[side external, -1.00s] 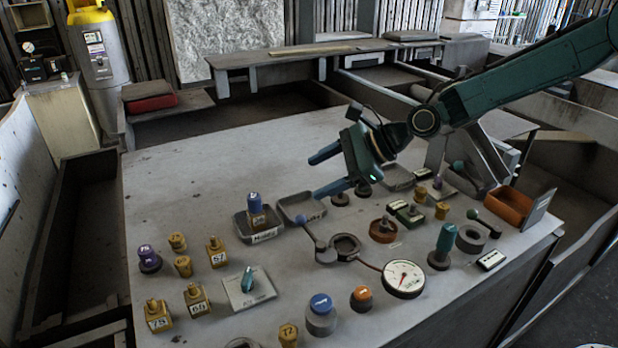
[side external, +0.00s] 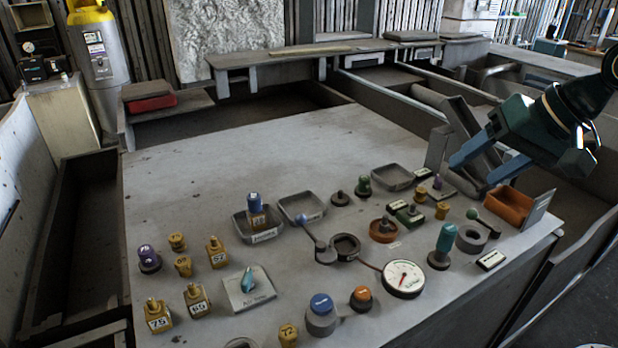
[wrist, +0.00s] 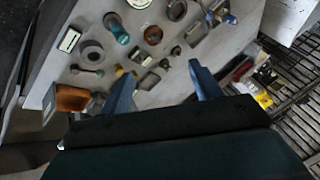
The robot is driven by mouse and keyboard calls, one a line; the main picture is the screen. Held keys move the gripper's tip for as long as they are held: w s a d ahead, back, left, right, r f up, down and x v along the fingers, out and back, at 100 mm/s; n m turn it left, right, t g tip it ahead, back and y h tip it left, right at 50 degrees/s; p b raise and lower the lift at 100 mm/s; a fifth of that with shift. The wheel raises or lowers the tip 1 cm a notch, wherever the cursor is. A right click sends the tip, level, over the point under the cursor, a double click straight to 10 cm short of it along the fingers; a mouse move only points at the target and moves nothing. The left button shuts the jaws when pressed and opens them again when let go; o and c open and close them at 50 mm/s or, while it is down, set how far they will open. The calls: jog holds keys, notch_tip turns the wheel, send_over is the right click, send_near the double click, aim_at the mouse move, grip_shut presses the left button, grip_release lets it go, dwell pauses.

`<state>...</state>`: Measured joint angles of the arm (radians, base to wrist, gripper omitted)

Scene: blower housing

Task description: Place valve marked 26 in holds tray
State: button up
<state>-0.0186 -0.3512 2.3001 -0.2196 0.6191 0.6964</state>
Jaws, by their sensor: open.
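A yellow valve with a blue knob (side external: 257,214) stands upright in a grey tray (side external: 238,229) left of centre in the side view. Its number and the tray's front label are too small to read for certain. Other yellow valves stand on the table, including one marked 75 (side external: 158,316), one marked 65 (side external: 197,301) and one marked 72 (side external: 288,335). My gripper (side external: 474,174) is open and empty, above the table's right side and far from the blue-knobbed valve. Its two blue fingers are apart in the wrist view (wrist: 160,72).
An empty grey tray (side external: 322,214) is beside the occupied one. A dial gauge (side external: 403,278), a teal-handled part (side external: 444,245) and an orange bin (side external: 508,207) are at the right. Blue-capped (side external: 321,308) and orange-capped parts (side external: 361,296) stand in front. The table's back left is clear.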

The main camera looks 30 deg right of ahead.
jog(key=s+d+n+h, duration=0.1)
jog(key=s+d+n, duration=0.1)
jog(key=s, duration=0.4)
jog(key=s+d+f+n+h, duration=0.1)
jog(key=s+d+n, duration=0.2)
jog(key=s, duration=0.3)
jog(key=shift+s+d+f+n+g, duration=0.25)
jog(key=shift+s+f+n+g, duration=0.05)
jog(key=shift+s+g, duration=0.1)
dwell(0.5)
